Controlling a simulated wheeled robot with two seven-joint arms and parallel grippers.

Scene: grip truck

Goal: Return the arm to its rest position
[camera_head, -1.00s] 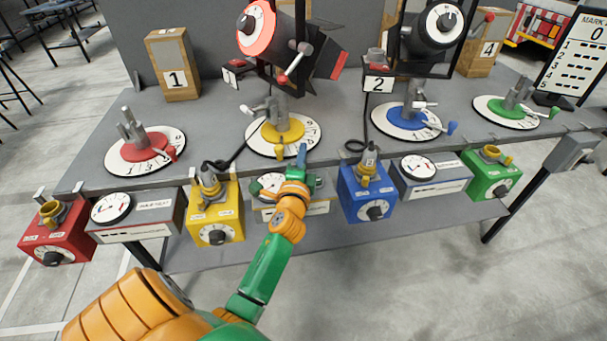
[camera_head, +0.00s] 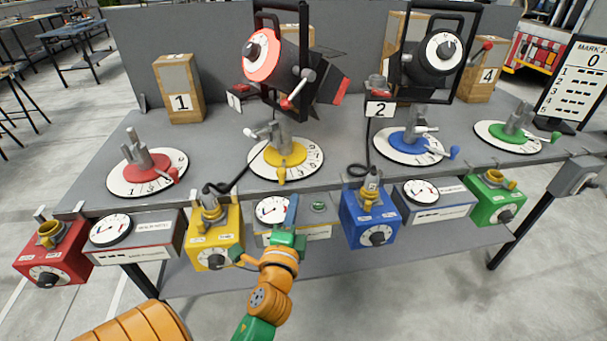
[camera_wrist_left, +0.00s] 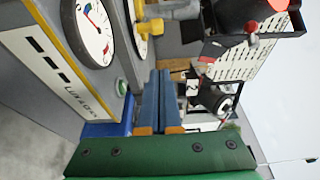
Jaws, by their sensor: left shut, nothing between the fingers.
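My left arm, orange and green, comes in from the bottom of the head view. My left gripper (camera_head: 291,212) has blue fingers and points up toward the bench front, in front of the grey meter box (camera_head: 318,232) between the yellow and blue boxes. In the left wrist view its two blue fingers (camera_wrist_left: 158,100) lie side by side, shut with nothing between them. The meter's dial and a green button (camera_wrist_left: 121,87) show to the left of the fingers there. My right gripper is not in view.
A yellow box (camera_head: 214,240) and a blue box (camera_head: 369,220) hang on the bench edge either side of the gripper. Red (camera_head: 52,258) and green (camera_head: 496,200) boxes hang farther out. Two lamps, the left one red-ringed (camera_head: 263,57), stand on the bench. Open floor lies in front.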

